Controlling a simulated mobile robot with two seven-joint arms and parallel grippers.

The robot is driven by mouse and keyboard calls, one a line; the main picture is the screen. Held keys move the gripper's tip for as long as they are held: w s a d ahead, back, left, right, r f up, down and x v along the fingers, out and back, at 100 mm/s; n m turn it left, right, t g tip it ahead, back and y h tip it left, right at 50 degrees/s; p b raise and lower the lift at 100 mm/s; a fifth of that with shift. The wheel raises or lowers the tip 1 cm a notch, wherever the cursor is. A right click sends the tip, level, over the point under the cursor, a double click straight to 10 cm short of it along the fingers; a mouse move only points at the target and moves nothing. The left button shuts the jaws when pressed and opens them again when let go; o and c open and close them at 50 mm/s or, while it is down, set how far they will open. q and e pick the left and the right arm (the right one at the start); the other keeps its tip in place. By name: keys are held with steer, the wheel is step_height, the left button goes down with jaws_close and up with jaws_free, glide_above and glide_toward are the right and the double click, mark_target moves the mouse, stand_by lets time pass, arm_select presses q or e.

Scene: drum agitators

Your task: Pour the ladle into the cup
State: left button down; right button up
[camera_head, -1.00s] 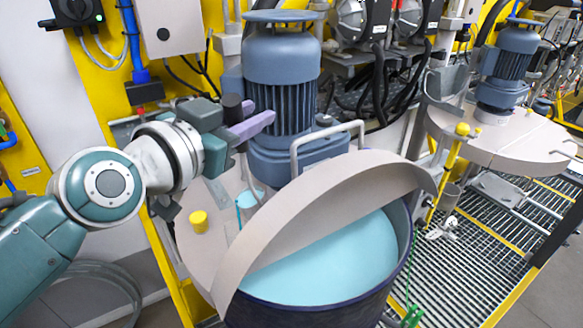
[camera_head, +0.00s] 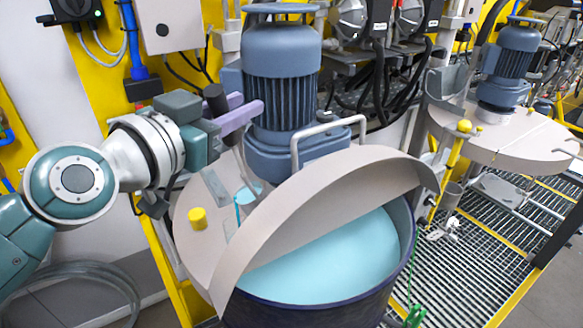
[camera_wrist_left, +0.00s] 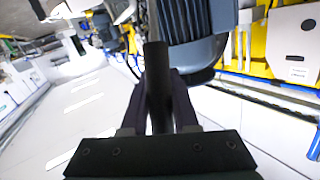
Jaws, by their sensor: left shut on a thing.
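My left gripper (camera_head: 238,112), with purple fingers, is shut on the ladle's dark handle (camera_head: 215,98) above the lid of the near drum. The handle also stands upright between the fingers in the left wrist view (camera_wrist_left: 158,85). The ladle's thin grey stem runs down from the fingers towards a small light-blue patch (camera_head: 248,193); I cannot tell whether this is liquid in the bowl or in the lid opening. A faint clear outline (camera_head: 232,230) below it may be the cup. A thin teal line lies between them. My right gripper is out of view.
The near drum (camera_head: 375,295) holds light-blue liquid (camera_head: 325,262) under a half-raised lid flap (camera_head: 330,185). A blue motor (camera_head: 283,90) and a bent handle (camera_head: 325,132) stand close right of the gripper. A yellow knob (camera_head: 197,219) sits on the lid. Grating (camera_head: 470,265) lies to the right.

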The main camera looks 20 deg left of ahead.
arm_select(q)
steer(key=shift+s+a+r+n+t+b, duration=0.1)
steer(key=shift+s+a+n+t+b, duration=0.2)
steer(key=shift+a+b, duration=0.4)
steer(key=shift+s+a+r+n+t+b, duration=0.1)
steer(key=shift+s+a+b, duration=0.3)
steer(key=shift+b, duration=0.45)
steer(key=shift+s+a+f+b, duration=0.1)
steer(key=shift+a+f+b, duration=0.1)
steer(key=shift+b, duration=0.15)
steer(key=shift+s+a+f+n+b, duration=0.2)
steer(key=shift+a+n+b, duration=0.1)
steer(key=shift+b, duration=0.4)
steer(key=shift+s+a+t+b, duration=0.1)
steer(key=shift+a+t+b, duration=0.05)
steer(key=shift+t+b, duration=0.2)
steer(key=shift+s+a+f+n+b, duration=0.3)
steer(key=shift+s+a+f+b, duration=0.25)
steer(key=shift+b, duration=0.8)
steer(key=shift+a+t+b, duration=0.2)
steer(key=shift+t+b, duration=0.05)
steer(key=shift+b, duration=0.1)
